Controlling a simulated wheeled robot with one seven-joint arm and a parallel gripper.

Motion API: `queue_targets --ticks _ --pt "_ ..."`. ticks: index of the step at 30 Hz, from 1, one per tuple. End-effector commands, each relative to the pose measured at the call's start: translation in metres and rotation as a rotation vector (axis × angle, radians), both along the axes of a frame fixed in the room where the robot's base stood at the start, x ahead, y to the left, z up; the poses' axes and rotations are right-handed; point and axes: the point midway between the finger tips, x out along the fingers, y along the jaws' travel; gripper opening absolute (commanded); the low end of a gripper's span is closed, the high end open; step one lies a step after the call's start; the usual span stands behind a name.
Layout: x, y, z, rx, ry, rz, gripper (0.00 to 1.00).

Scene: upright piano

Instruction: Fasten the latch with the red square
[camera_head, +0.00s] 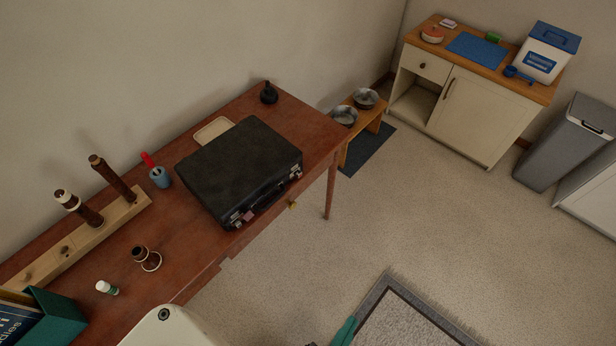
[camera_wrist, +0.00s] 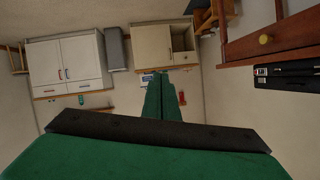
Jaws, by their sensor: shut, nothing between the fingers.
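A black briefcase (camera_head: 240,165) lies flat with its lid down on the wooden table. The exact marks and the latch positions are too small to tell. In the wrist view the briefcase (camera_wrist: 290,74) shows at the right edge, with a small red mark near its left end. My green gripper (camera_wrist: 162,92) is shut and empty, away from the briefcase. In the head view it (camera_head: 345,332) shows at the bottom, over the floor.
A small knob (camera_head: 292,205) sticks out below the briefcase.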

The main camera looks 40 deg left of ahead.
Motion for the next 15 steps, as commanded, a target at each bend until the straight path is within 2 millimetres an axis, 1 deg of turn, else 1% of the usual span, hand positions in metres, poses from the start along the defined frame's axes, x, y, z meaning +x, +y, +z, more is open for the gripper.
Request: queue_targets --ticks 1,3,5,6,8,9,11,12,14,15 --pt "0.016 0.003 -0.018 0.057 0.022 -0.001 0.0" --pt "0.035 0.01 -0.042 0.142 0.06 0.001 0.0" --pt "0.051 0.018 -0.06 0.216 0.093 0.009 0.0" --pt "0.063 0.026 -0.071 0.267 0.114 0.018 0.0" --pt "0.081 0.037 -0.085 0.341 0.146 0.034 0.0" --pt "0.093 0.045 -0.092 0.393 0.167 0.048 0.0" --pt "0.112 0.059 -0.102 0.468 0.196 0.072 0.0" --pt "0.124 0.07 -0.106 0.521 0.216 0.09 0.0" --pt "0.144 0.086 -0.11 0.597 0.244 0.122 0.0" --pt "0.156 0.098 -0.111 0.649 0.262 0.147 0.0"
